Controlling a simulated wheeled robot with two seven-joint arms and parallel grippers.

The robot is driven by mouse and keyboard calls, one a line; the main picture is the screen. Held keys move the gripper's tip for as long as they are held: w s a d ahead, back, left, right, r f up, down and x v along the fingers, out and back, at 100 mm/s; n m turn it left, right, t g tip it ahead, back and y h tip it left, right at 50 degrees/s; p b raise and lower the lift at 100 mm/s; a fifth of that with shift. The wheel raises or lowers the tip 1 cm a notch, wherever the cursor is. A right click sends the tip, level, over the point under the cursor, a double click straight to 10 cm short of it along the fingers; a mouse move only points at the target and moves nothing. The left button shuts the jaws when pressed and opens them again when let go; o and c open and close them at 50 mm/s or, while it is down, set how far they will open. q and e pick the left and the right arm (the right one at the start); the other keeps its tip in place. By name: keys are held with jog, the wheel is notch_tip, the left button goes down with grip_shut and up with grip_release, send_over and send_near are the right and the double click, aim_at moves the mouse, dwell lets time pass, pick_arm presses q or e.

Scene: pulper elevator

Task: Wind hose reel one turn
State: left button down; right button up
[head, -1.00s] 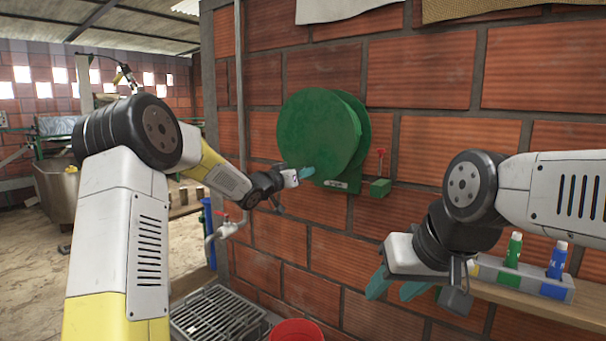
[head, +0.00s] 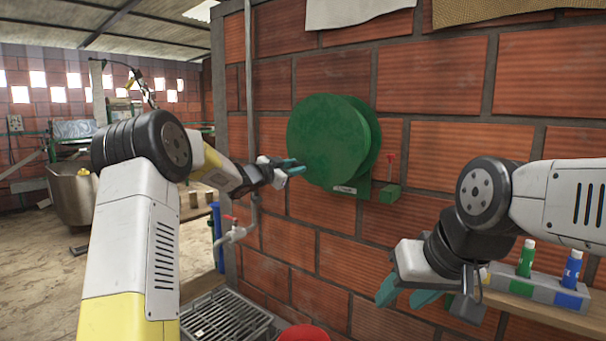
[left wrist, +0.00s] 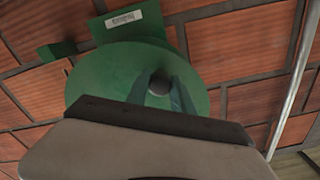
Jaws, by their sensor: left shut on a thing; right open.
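The green hose reel (head: 326,138) is mounted on the brick wall, its round disc facing me; it also shows in the left wrist view (left wrist: 110,82). My left gripper (head: 296,167) is at the lower left edge of the disc. In the left wrist view its fingers (left wrist: 160,88) are shut on a dark round knob (left wrist: 160,82), the reel's handle, in front of the disc. The knob is hidden in the head view. My right gripper (head: 405,297) is open and empty, low in front of the wall, to the right of and below the reel.
A small green box with a red lever (head: 390,190) sits on the wall right of the reel. A shelf (head: 540,308) with green and blue bottles is at lower right. A red-handled tap (head: 235,232), a metal grate (head: 225,318) and a red bucket (head: 303,334) are below.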

aim_at(295, 139)
pick_arm(q)
jog(key=a+r+m, duration=0.1)
jog(key=m, duration=0.1)
jog(key=w+r+m, duration=0.1)
jog(key=r, duration=0.1)
jog(key=a+r+m, duration=0.1)
jog(key=m, duration=0.1)
jog(key=shift+w+a+r+m, duration=0.25)
jog(key=shift+w+a+m, duration=0.05)
jog(key=shift+w, duration=0.1)
jog(key=shift+w+a+r+m, duration=0.1)
jog(key=shift+a+r+m, duration=0.05)
jog(key=shift+r+m, duration=0.4)
jog(key=shift+w+a+r+m, duration=0.1)
jog(key=shift+r+m, duration=0.35)
jog(key=shift+m, duration=0.2)
jog(key=shift+r+m, duration=0.95)
jog(key=shift+m, duration=0.05)
jog(key=c, duration=1.1)
grip_release()
jog(key=v, duration=0.8)
jog(key=shift+w, duration=0.1)
